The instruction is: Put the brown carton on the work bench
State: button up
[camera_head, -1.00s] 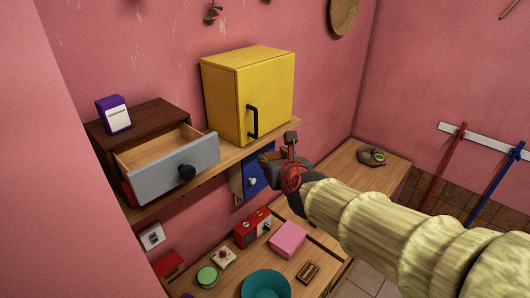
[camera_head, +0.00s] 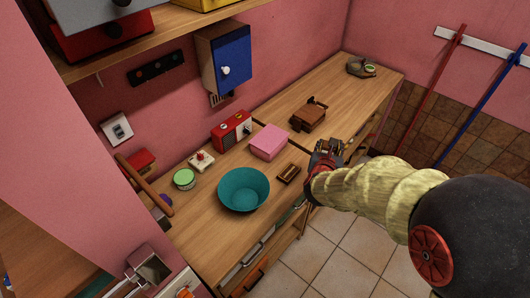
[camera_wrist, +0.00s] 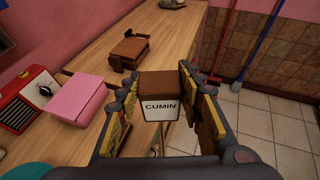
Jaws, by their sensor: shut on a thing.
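The brown carton (camera_wrist: 159,85), with a white label reading CUMIN, is held upright between the two fingers of my gripper (camera_wrist: 158,98) in the wrist view. In the head view my gripper (camera_head: 327,155) is at the front edge of the work bench (camera_head: 222,228), right of a small brown tray; the carton is mostly hidden there by the fingers. The wooden bench top also shows in the wrist view (camera_wrist: 185,42), behind and left of the carton. I cannot tell whether the carton touches the bench.
On the bench stand a teal bowl (camera_head: 243,189), a pink box (camera_head: 269,142), a red radio (camera_head: 232,131), a small brown tray (camera_head: 289,173) and a brown wooden object (camera_head: 309,116). A blue-doored cabinet (camera_head: 224,59) hangs above. The right back of the bench has free room.

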aim_at(220, 240)
jog(key=i+l+u, duration=0.1)
jog(key=l, duration=0.25)
jog(key=i+l+u, duration=0.1)
jog(key=i+l, duration=0.15)
jog(key=i+l+u, duration=0.15)
jog(key=l, duration=0.3)
jog(key=u, duration=0.9)
